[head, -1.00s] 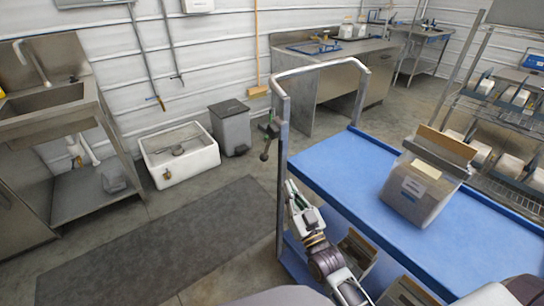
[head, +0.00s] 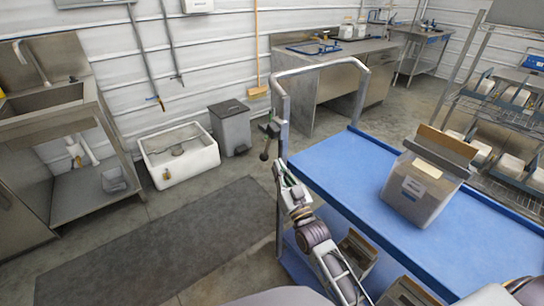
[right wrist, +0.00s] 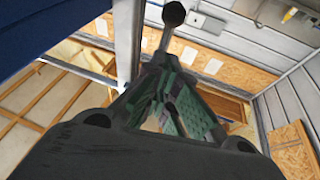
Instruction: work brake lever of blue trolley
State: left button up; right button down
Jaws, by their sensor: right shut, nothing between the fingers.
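The blue trolley (head: 350,178) stands at centre right, with a grey tubular handle frame at its left end. My right gripper (head: 280,172) is just below and right of the knob. In the right wrist view, the gripper (right wrist: 164,72) is shut and empty, and the lever's knob (right wrist: 173,14) and rod show just beyond its fingertips. I cannot tell whether they touch. My left gripper is not in view.
A clear bin with a scoop-like lid (head: 420,188) stands on the trolley's top, and boxes sit on the shelf below. The frame's upright post (head: 283,120) is close beside my right gripper. A dark mat (head: 160,245) lies on open floor to the left.

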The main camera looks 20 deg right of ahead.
aim_at(268, 146)
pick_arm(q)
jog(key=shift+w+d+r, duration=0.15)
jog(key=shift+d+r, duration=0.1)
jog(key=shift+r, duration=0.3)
pick_arm(e)
jog(key=x, duration=0.5)
jog(key=shift+w, duration=0.2)
pick_arm(q)
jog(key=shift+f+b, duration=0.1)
jog(key=shift+b, duration=0.2)
pick_arm(e)
jog(key=shift+a, duration=0.1)
